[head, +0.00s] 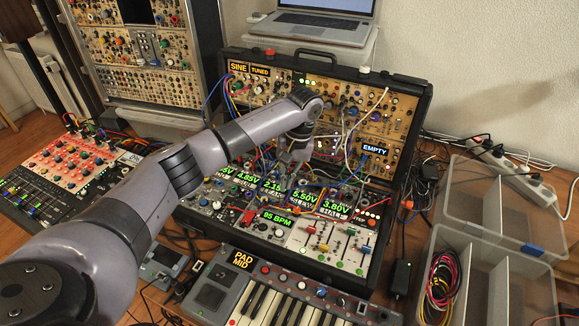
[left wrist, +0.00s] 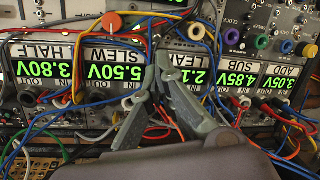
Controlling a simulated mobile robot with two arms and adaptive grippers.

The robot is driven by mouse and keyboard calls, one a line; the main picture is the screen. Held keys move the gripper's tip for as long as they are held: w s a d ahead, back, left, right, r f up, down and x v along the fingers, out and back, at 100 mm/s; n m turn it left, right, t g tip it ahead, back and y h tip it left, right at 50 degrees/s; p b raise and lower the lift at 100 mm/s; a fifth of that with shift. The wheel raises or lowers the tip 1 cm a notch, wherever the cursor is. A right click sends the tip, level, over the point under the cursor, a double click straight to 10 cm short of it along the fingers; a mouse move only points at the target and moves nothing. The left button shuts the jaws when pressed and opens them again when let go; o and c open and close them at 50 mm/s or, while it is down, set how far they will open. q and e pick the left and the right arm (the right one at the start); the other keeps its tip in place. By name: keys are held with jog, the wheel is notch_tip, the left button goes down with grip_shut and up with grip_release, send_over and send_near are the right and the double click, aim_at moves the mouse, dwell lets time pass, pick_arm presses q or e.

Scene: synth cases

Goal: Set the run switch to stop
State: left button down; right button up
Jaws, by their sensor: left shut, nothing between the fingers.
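The synth case (head: 416,112) stands open on the table, with an upper and a lower panel of modules. A green-lit "95 BPM" display (head: 276,221) is on the lower panel, with a red part (head: 250,215) to its left. I cannot make out a labelled run switch in either view. My left gripper (head: 287,166) is over the lower panel among patch cables, behind the row of voltage displays. In the left wrist view my left gripper (left wrist: 156,78) is shut and empty, in front of the displays (left wrist: 121,77). My right gripper is not in view.
Many patch cables (left wrist: 225,60) cross the modules around the gripper. A keyboard (head: 285,302) sits in front of the case. Clear plastic bins (head: 500,262) stand at the right, a laptop (head: 318,22) behind, and a red-panelled mixer (head: 75,165) at the left.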

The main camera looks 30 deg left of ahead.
aim_at(285, 196)
pick_arm(q)
jog(key=shift+x, duration=1.65)
